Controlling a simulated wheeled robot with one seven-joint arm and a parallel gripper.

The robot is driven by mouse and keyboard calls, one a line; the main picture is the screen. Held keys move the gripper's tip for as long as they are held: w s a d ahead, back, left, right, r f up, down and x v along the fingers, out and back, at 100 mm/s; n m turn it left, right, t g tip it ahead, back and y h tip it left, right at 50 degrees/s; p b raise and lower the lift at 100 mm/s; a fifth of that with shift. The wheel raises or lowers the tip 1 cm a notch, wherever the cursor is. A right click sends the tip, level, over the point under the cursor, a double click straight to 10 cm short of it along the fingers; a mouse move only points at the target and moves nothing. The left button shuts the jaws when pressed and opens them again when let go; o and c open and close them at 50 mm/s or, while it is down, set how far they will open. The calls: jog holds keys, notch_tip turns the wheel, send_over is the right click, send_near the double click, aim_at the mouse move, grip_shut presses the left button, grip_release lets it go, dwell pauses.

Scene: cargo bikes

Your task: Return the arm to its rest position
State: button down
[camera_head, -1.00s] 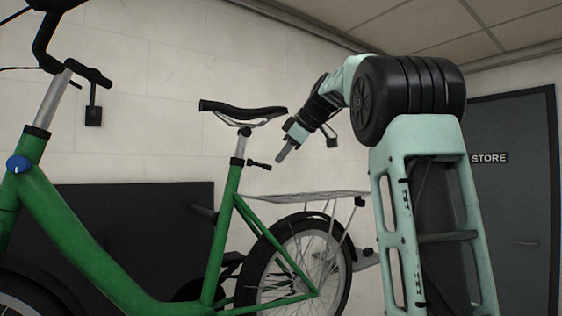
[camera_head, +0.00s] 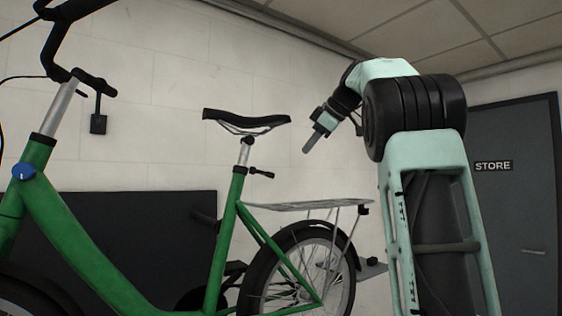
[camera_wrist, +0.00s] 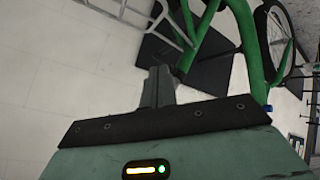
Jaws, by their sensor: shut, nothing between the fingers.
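My gripper (camera_head: 308,146) is shut and empty, pointing down and to the left in the head view. It hangs in the air to the right of the black saddle (camera_head: 246,121) and above the rear rack (camera_head: 300,205) of the green bike (camera_head: 230,240), apart from both in the picture. My arm is bent, with its upper part raised high at the right. In the wrist view, the shut fingers (camera_wrist: 158,88) point toward the upper part of the picture, where the rack (camera_wrist: 150,12) and the green frame (camera_wrist: 252,55) show.
A dark panel (camera_head: 150,225) stands behind the bike against the pale wall (camera_head: 160,110). A grey door (camera_head: 522,220) marked STORE is at the right. The handlebar (camera_head: 60,40) is at the upper left. Open air lies around the gripper.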

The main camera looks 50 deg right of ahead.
jog(key=w+a+f+g+y, duration=0.1)
jog(key=w+a+f, duration=0.3)
jog(key=a+f, duration=0.25)
jog(key=w+a+f+g+y, duration=0.1)
jog(key=w+a+f+y, duration=0.1)
jog(key=w+a+f, duration=0.45)
jog(key=s+a+f+m+g, duration=0.1)
jog(key=s+a+f+g, duration=0.1)
jog(key=a+f, duration=0.65)
jog(key=s+a+f+g, duration=0.2)
jog(key=s+a+f, duration=0.15)
jog(key=a, duration=0.95)
jog(key=s+a+f+g+b, duration=0.1)
jog(key=s+a+f+g, duration=0.1)
jog(key=s+a+f, duration=0.85)
jog(key=s+a+f+n+h, duration=0.1)
jog(key=s+a+f, duration=0.1)
jog(key=s+f, duration=0.4)
jog(key=s+a+f+n+g+h, duration=0.1)
jog(key=s+f, duration=0.4)
jog(key=s, duration=0.5)
jog(key=shift+a+f+b, duration=0.35)
jog(key=shift+a+f, duration=0.05)
jog(key=shift+a, duration=0.35)
